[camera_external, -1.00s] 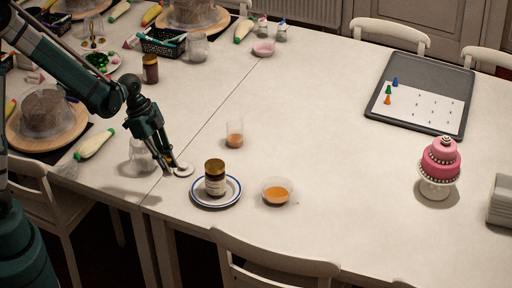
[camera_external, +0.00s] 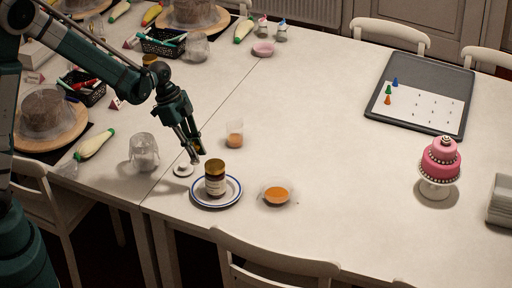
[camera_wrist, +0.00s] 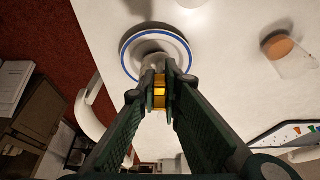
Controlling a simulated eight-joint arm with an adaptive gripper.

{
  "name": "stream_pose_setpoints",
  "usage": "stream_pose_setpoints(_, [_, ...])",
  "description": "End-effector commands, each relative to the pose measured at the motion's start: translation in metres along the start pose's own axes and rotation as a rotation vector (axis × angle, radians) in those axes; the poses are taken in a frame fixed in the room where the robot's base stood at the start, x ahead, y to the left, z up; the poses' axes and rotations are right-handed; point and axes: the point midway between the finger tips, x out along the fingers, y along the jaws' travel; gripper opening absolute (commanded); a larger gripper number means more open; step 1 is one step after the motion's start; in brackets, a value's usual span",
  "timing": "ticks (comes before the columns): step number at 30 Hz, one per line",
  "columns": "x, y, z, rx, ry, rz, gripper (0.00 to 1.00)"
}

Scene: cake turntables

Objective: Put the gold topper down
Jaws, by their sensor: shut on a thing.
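A small gold piece, the gold topper (camera_wrist: 159,92), shows between the fingertips of my gripper (camera_wrist: 160,88) in the wrist view. My gripper is shut on it, and the fingers hide most of its outline. In the external view, my gripper (camera_external: 195,158) points down above the table, just left of a gold-lidded jar (camera_external: 215,185). The topper is too small to make out there. The jar stands upright on a blue-rimmed white plate (camera_external: 231,200), also seen in the wrist view (camera_wrist: 127,58). A small white disc (camera_external: 183,170) lies on the table left of my fingertips.
An orange-filled bowl (camera_external: 277,195) stands right of the plate, a glass (camera_external: 235,136) behind it. A clear upturned glass (camera_external: 144,152) stands left of my gripper. A pink cake (camera_external: 441,160) on a stand is far right. The middle of the table is clear.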

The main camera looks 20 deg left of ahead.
Motion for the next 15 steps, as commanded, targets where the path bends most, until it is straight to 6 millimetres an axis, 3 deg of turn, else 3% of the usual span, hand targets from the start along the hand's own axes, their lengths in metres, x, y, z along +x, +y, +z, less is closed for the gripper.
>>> stream_pose_setpoints(15, [0.026,-0.089,-0.07,0.005,0.0,0.003,0.02])
